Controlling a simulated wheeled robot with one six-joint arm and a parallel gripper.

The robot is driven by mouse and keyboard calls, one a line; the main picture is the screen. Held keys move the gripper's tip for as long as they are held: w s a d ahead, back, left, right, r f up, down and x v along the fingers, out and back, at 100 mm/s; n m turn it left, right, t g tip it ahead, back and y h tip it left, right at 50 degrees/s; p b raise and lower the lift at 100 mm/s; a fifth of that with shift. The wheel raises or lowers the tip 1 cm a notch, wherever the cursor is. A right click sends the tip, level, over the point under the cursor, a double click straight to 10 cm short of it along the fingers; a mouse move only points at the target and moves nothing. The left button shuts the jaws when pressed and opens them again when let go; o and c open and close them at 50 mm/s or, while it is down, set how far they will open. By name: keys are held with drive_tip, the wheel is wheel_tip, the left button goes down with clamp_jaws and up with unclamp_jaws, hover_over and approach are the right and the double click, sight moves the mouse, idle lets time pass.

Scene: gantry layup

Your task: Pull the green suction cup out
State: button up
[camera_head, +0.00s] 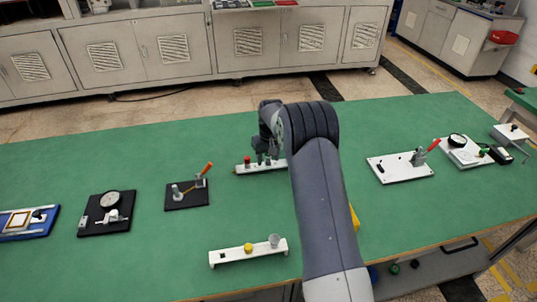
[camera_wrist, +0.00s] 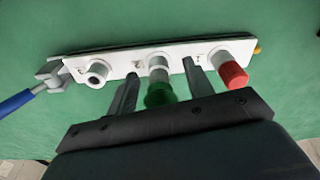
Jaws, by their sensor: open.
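The green suction cup (camera_wrist: 159,95) sits on the middle post of a white bar (camera_wrist: 125,63). It is between the two spread fingers of my gripper (camera_wrist: 160,70) in the wrist view, and a gap shows on each side of it. My gripper is open and holds nothing. In the head view my gripper (camera_head: 265,156) is low over the white bar (camera_head: 246,171), and my arm hides the bar's right end. The green cup cannot be made out there.
A red cup (camera_wrist: 234,76) is right of my fingers on the same bar, and a pale socket (camera_wrist: 97,73) is left. A blue-handled tool (camera_wrist: 17,101) lies beyond that. Another white bar (camera_head: 230,258) is in front.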

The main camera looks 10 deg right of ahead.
clamp_jaws()
idle(0.7)
